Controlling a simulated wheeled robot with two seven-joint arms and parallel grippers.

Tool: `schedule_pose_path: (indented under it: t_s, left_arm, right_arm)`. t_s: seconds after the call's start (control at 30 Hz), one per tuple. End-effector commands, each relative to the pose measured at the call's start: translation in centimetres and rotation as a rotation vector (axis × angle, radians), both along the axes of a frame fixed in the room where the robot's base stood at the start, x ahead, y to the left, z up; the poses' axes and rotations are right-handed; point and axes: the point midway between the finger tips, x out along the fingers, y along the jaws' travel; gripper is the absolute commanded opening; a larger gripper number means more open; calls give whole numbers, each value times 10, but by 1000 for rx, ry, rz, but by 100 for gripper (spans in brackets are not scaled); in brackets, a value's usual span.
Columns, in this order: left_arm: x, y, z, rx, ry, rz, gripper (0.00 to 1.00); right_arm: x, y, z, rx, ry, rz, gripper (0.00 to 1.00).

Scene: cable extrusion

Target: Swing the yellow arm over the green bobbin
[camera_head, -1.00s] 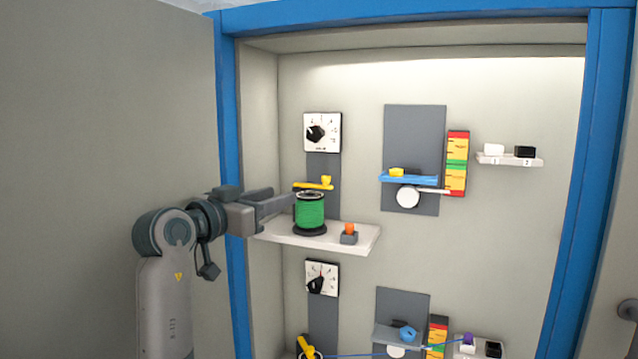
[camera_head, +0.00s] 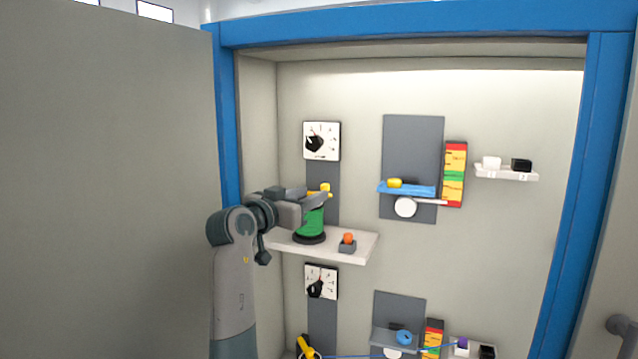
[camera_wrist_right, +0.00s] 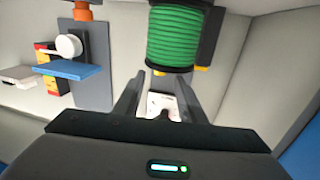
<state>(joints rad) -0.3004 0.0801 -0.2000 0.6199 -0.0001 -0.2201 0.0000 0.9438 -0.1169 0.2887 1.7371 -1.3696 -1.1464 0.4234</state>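The green bobbin (camera_head: 312,222) stands on a black base on the upper white shelf, and my right gripper covers its upper part in the head view. It also shows at the top of the right wrist view (camera_wrist_right: 178,38). The yellow arm (camera_head: 325,188) is behind the bobbin's top, below the upper dial, and is mostly hidden by my gripper. Small yellow bits show beside the bobbin's end in the wrist view (camera_wrist_right: 187,71). My right gripper (camera_head: 322,199) is at the bobbin's top. In the wrist view its fingers (camera_wrist_right: 160,85) are apart with nothing between them. My left gripper is not in view.
An orange button (camera_head: 348,239) stands on the shelf (camera_head: 340,256) right of the bobbin. A blue shelf (camera_head: 418,190) and a red-yellow-green scale (camera_head: 454,174) are further right. A lower row has another dial (camera_head: 320,281) and yellow arm (camera_head: 307,347). The cabinet's blue frame (camera_head: 227,120) is left.

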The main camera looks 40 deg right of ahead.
Motion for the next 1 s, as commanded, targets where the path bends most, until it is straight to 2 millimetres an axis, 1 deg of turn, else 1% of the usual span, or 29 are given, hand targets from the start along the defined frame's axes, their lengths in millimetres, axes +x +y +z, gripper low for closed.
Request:
schedule_pose_path:
  t_s: [0.03,0.1,0.3,0.47,0.73,0.77,0.8,0.9,1.0]
  left_arm:
    - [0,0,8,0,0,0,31]
    - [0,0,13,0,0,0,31]
    - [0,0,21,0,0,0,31]
    - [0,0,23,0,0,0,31]
    - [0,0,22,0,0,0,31]
    - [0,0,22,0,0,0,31]
    - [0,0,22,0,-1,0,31]
    - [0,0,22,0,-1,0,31]
    - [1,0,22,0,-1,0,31]
  right_arm:
    - [3,-9,4,0,4,-1,37]
    - [5,-20,3,0,3,-3,37]
    - [12,-40,1,0,3,-1,37]
    - [13,-46,0,1,1,0,37]
    - [14,-47,-1,1,1,0,37]
    - [14,-47,-1,1,1,0,32]
    - [14,-47,-1,1,1,0,23]
    - [14,-46,-1,1,1,0,0]
    - [14,-46,-1,1,0,0,0]
